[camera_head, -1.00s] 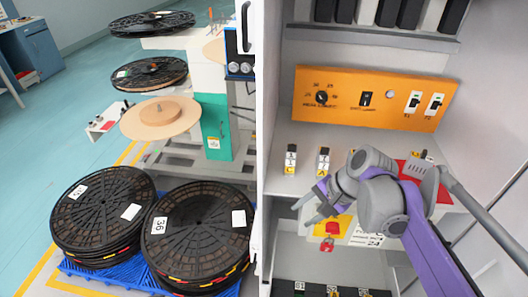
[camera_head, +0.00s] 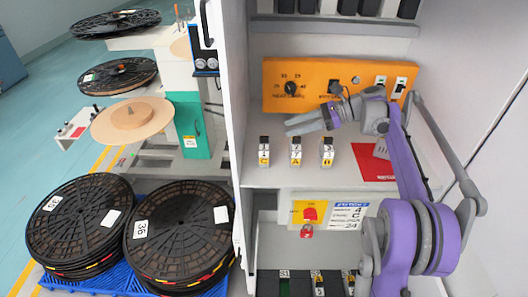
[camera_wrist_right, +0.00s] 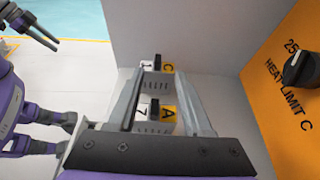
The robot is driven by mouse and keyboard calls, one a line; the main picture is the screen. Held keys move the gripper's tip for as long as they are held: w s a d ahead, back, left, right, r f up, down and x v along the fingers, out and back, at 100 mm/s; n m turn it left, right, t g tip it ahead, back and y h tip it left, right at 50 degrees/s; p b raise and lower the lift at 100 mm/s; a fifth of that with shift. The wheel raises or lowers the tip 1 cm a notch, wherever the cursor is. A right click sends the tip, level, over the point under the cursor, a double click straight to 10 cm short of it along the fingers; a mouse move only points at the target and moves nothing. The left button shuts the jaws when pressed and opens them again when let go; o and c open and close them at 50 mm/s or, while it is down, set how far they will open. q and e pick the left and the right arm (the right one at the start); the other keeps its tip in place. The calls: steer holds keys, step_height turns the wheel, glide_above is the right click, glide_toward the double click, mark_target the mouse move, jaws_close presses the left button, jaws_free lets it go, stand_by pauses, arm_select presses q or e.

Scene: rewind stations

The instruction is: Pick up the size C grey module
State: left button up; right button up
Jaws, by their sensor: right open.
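Three small grey-white modules with black tops stand upright in a row on the shelf. The left one, marked C on yellow (camera_head: 264,152), also shows in the right wrist view (camera_wrist_right: 157,70). The middle one, marked A (camera_head: 296,152), is nearer in the right wrist view (camera_wrist_right: 155,112). My right gripper (camera_head: 288,128) is open and empty, pointing left above the row. In the right wrist view its fingers (camera_wrist_right: 160,78) frame the A module, with the C module beyond their tips.
A third module (camera_head: 328,152) stands on the right of the row. Behind is an orange control panel (camera_head: 275,88) with a knob and switches. A red sheet (camera_head: 372,165) lies at right. A red padlock (camera_head: 307,231) hangs below the shelf edge. Spools (camera_head: 80,225) stand outside at left.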

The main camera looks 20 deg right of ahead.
mark_target(266, 137)
steer(key=x, duration=0.7)
steer(key=shift+s+a+f, duration=0.15)
steer(key=shift+a+f, duration=0.05)
steer(key=shift+f, duration=0.05)
steer(key=shift+c, duration=0.2)
jaws_close()
stand_by(0.9)
